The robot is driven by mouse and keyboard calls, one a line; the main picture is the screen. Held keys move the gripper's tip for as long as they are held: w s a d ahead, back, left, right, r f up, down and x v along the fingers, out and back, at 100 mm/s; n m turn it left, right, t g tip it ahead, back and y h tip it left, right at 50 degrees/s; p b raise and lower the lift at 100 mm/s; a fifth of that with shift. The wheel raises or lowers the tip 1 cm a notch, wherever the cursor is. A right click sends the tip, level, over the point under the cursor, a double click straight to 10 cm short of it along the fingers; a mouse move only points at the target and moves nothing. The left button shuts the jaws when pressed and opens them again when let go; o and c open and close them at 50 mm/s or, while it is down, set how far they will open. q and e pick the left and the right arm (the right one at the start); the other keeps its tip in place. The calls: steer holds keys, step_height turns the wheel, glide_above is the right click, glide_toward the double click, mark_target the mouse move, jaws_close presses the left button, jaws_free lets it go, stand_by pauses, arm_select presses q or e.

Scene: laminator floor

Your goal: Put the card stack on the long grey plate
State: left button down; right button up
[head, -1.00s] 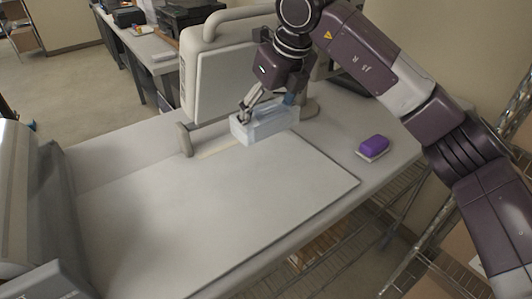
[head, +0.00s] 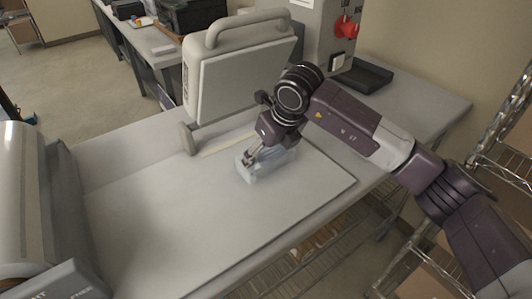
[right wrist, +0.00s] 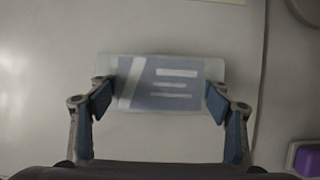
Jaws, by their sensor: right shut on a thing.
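The card stack (head: 256,172) is a pale, wrapped block with a blue printed top. In the right wrist view the card stack (right wrist: 165,83) lies between the two fingers, with white lines on its blue face. My right gripper (head: 266,158) is shut on it, also in the right wrist view (right wrist: 162,98). The long grey plate (head: 170,215) lies flat on the table, and the stack is over its far right part. I cannot tell whether the stack touches the plate. My left gripper is not in view.
An upright panel with a handle (head: 240,80) stands behind the plate. A grey roller machine (head: 30,210) is at the left. A purple block (right wrist: 308,158) shows right of the plate in the right wrist view. A wire rack (head: 505,130) stands at the right. Most of the plate is bare.

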steer(key=shift+f, duration=0.2)
steer(key=o, duration=1.4)
steer(key=shift+r, duration=0.2)
steer(key=shift+r, duration=0.2)
steer(key=shift+b+v, duration=1.85)
steer(key=shift+v, duration=4)
